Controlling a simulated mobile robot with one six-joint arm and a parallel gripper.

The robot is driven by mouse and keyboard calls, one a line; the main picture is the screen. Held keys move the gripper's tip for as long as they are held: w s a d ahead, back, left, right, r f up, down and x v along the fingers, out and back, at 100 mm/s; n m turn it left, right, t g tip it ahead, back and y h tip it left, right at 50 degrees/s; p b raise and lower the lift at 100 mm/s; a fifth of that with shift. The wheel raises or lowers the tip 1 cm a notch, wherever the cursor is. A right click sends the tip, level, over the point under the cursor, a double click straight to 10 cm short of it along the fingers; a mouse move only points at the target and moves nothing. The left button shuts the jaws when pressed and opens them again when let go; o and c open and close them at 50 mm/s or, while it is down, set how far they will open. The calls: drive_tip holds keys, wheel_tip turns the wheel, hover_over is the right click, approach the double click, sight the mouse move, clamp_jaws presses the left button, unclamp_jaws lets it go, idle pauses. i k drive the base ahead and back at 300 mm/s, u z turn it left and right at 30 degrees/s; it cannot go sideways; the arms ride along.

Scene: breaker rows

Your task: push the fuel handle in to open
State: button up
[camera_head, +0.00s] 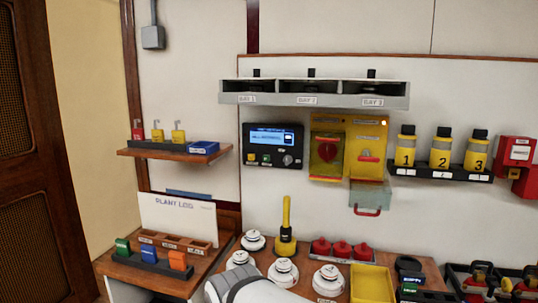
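Two yellow panels sit side by side on the white wall, right of centre. The left panel (328,120) carries a red rounded handle (327,149). The right panel (366,134) has a small pale red handle (369,158) and a lit amber lamp (384,123) at its top right. A clear flap (369,194) with a red grip hangs below the right panel. The labels are too small to read, so I cannot tell which handle is the fuel one. My gripper is not in view; a white and grey part of my arm shows at the bottom edge.
A control box (273,145) with a lit screen is left of the panels. A shelf (440,173) with numbered yellow bottles is right. A three-bay rack (314,94) hangs above. Below, the bench holds white discs, a yellow upright lever (287,225), red knobs and a yellow tray (372,284).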

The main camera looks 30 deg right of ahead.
sight(364, 159)
drive_tip(key=u, duration=0.15)
drive_tip(key=k, duration=1.15)
drive_tip(key=z, duration=1.65)
drive_tip(key=i, duration=0.7)
drive_tip(key=z, duration=0.1)
